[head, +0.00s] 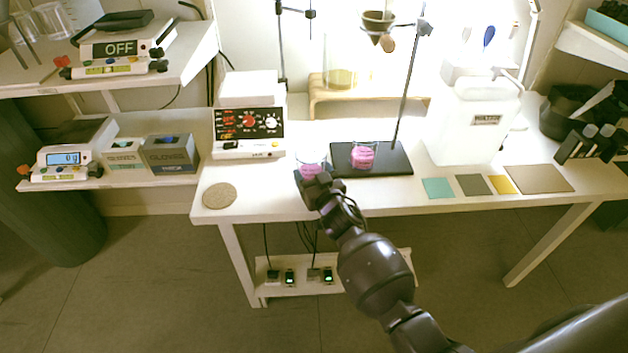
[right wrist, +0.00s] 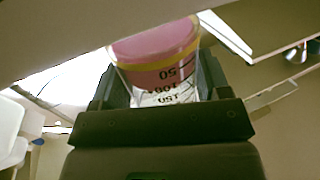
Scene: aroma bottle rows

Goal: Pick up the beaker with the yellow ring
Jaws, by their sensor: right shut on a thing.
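The beaker with the yellow ring (right wrist: 160,72) holds pink contents and fills the upper middle of the right wrist view, with its graduation marks upside down there. It also shows in the head view (head: 311,168), at the front of the white table, partly hidden by my gripper. My right gripper (head: 312,176) is shut on this beaker, with a dark finger on each side of it. Whether the beaker touches the table is not clear. A second beaker with pink contents (head: 363,155) stands to the right on the black stand base. My left gripper is not in view.
The black stand base (head: 395,162) and its rod are close to the right of the held beaker. A hotplate device (head: 248,125) stands to the left, with a round cork mat (head: 219,195) in front. A white canister (head: 470,125) and several flat colored squares (head: 438,188) are further right.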

